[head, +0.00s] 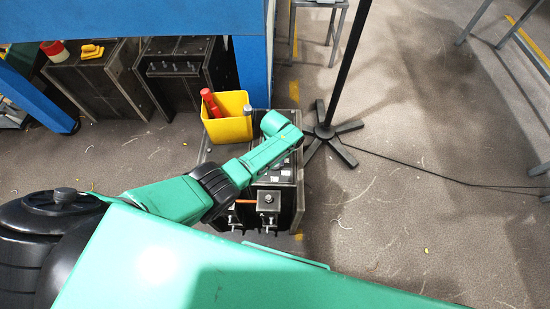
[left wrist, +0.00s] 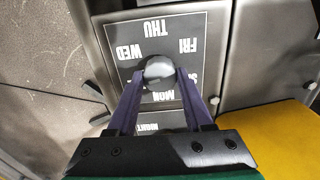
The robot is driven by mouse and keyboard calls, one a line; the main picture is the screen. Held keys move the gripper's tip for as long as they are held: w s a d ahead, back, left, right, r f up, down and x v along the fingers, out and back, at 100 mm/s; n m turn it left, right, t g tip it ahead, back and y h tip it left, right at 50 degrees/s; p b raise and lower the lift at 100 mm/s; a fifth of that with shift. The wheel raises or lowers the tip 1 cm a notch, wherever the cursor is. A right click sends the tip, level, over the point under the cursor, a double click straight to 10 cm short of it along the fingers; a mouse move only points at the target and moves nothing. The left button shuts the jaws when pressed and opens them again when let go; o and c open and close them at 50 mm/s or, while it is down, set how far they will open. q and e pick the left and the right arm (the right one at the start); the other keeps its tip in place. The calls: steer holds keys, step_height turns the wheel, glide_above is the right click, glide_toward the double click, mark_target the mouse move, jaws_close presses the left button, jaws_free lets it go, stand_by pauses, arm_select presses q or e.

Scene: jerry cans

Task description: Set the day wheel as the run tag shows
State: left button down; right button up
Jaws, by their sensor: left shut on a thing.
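The day wheel's dark plate (left wrist: 190,45) carries white words THU, WED, FRI and MON, with one more partly hidden; all appear upside down in the left wrist view. My left gripper (left wrist: 160,76) is shut on this knob, a purple finger on each side. I cannot tell which day the wheel points to. A second plate below reads NIGHT (left wrist: 147,127), partly covered by the gripper. In the head view my left arm hides its gripper and the wheel. I cannot make out the run tag. My right gripper is out of view.
The dark cabinet (head: 291,205) holds a block with a round knob (head: 268,199) and an orange strip (head: 245,201). A yellow bin (head: 228,128) with a red-handled tool (head: 211,103) stands beside my arm. A black pole stand (head: 325,131) with a trailing cable is to the right.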

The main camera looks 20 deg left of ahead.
arm_select(q)
steer(key=shift+n, duration=1.7)
steer(key=shift+c, duration=1.5)
jaws_free()
step_height(320, 180, up, 6)
steer(key=p, duration=0.4)
step_height(320, 180, up, 9)
steer(key=p, duration=0.2)
steer(key=shift+f, duration=0.2)
